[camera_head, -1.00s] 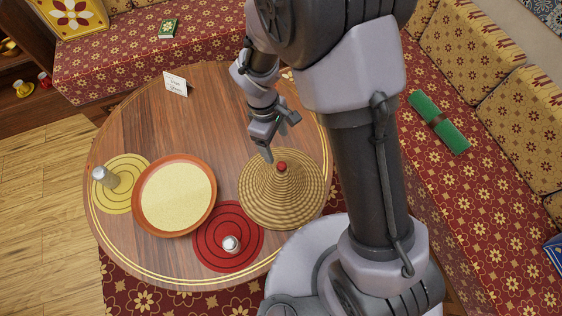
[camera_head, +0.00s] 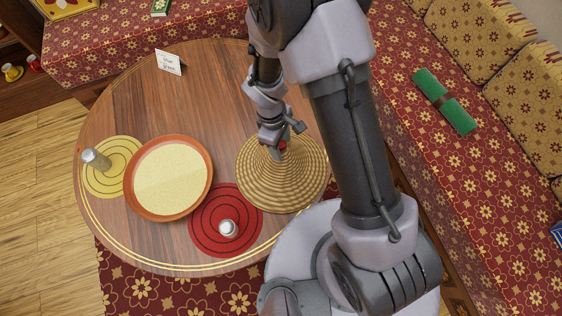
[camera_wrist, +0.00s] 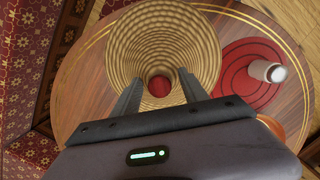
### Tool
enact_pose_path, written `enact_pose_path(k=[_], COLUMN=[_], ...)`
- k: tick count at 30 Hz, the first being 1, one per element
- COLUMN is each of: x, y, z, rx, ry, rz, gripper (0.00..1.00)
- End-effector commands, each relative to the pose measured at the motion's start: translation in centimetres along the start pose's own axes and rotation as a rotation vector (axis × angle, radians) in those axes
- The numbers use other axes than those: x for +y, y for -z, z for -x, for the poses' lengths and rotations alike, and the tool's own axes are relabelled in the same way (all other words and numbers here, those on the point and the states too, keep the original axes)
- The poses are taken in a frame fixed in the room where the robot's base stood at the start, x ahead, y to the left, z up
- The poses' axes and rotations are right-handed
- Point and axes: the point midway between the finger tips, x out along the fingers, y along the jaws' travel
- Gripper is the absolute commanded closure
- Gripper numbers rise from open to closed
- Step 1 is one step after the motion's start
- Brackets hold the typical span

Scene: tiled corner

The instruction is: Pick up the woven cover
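The woven cover (camera_head: 282,185) is a tan, coiled cone with a red knob (camera_head: 283,146) on top. It stands on the right part of the round table. In the wrist view the cover (camera_wrist: 128,42) is seen from above, with its red knob between my two fingers. My gripper (camera_head: 276,148) is at the tip of the cone and partly hides the knob in the head view. In the wrist view my gripper (camera_wrist: 161,76) is open, its fingers on both sides of the knob with gaps showing.
The round wooden table (camera_head: 190,90) holds a terracotta dish (camera_head: 134,206) with pale yellow contents, a yellow mat (camera_head: 125,188) with a metal shaker (camera_head: 96,160), a red mat (camera_head: 205,225) with another shaker (camera_head: 228,229), and a white card (camera_head: 168,63). Patterned benches (camera_head: 480,190) stand behind and right.

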Motion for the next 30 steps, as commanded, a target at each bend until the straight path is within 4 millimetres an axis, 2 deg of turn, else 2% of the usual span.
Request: enact_pose_path(k=[1, 7, 17, 20, 24, 27, 30], x=[0.0, 0.0, 0.0, 0.1, 0.1, 0.1, 0.1], y=[0.0, 0.0, 0.0, -0.2, -0.8, -1.2, -1.4], z=[0.0, 0.0, 0.1, 1.8, 5.8, 8.2, 9.6], rx=[0.0, 0.0, 0.0, 0.002, 0.002, 0.002, 0.001], ry=[0.0, 0.0, 0.0, -0.002, -0.002, -0.002, -0.002], rz=[0.0, 0.0, 0.0, 0.0, -0.001, 0.0, -0.001], gripper=[0.6, 0.99, 1.0, 1.0, 1.0, 1.0, 1.0])
